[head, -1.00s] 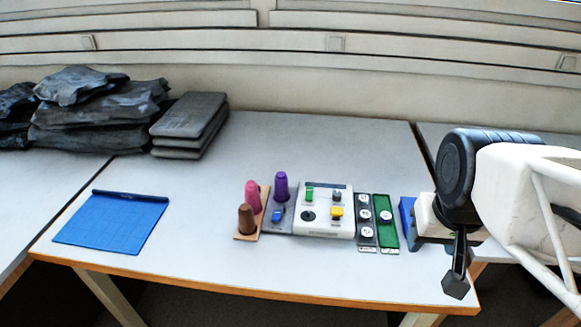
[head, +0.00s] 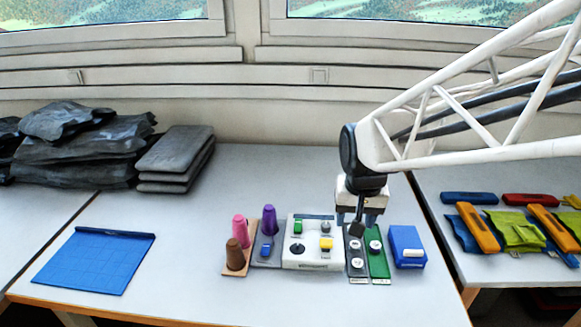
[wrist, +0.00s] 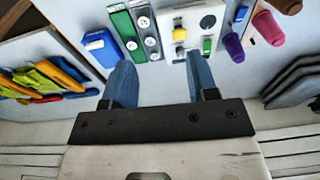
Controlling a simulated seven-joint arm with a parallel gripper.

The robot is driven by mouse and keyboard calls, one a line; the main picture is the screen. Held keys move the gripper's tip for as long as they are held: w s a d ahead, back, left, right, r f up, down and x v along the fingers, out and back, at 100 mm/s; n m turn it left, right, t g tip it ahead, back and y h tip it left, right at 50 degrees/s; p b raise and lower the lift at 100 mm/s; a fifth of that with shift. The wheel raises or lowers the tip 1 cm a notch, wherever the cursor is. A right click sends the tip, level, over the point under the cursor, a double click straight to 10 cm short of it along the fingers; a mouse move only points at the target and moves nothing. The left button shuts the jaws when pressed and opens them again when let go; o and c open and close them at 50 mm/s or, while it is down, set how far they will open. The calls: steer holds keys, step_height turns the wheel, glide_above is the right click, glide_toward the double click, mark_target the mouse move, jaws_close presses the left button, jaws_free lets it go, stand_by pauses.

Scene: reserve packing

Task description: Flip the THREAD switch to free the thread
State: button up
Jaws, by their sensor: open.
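A white control box (head: 313,262) stands at the middle front of the table. It carries a green switch (head: 298,227), a yellow block (head: 326,243), a round black knob (head: 297,248) and a small grey part (head: 326,227). A blue switch (head: 266,248) sits on a grey plate to its left. The lettering is too small to read, so I cannot tell which switch is THREAD. My gripper (head: 360,222) is open and empty, pointing down just right of the box. In the wrist view its blue fingers (wrist: 160,85) are apart, with the white box (wrist: 192,14) beyond them.
Grey and green strips with round white parts (head: 356,264) and a blue box (head: 407,262) stand right of the control box. Brown, pink and purple cones (head: 269,220) stand left. A blue mat (head: 95,262) lies far left. Bare table separates mat and cones.

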steer(key=w+a+f, duration=0.8)
steer(key=w+a, duration=0.2)
steer(key=g, duration=0.2)
glide_above(266, 246)
step_height(266, 246, down, 12)
steer(key=shift+f, duration=0.1)
steer(key=shift+f, duration=0.1)
steer(key=shift+f, duration=3.8)
steer(key=shift+c, duration=0.4)
